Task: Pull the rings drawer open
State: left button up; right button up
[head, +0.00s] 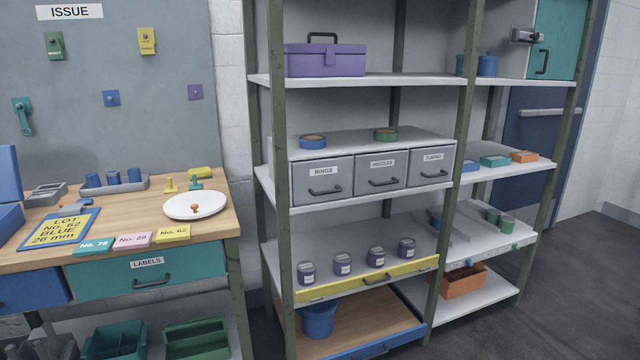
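The rings drawer (322,184) is the left one of three grey drawers in a cabinet on the middle shelf of the green-posted rack. Its small white label seems to read RINGS, though the print is blurred. A dark bar handle sits low on its front. The drawer front looks flush with the cabinet, so it appears closed. Neither my left nor my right gripper is in view.
The nozzles drawer (382,172) and a third drawer (432,167) stand to its right. Two tape rolls lie on the cabinet top. A green rack post (281,200) stands close left of the drawer. The workbench (110,212) is at the left; open floor (585,275) shows at the right.

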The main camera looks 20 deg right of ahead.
aim_at(316, 180)
jog(key=u, duration=0.15)
jog(key=i, duration=0.9)
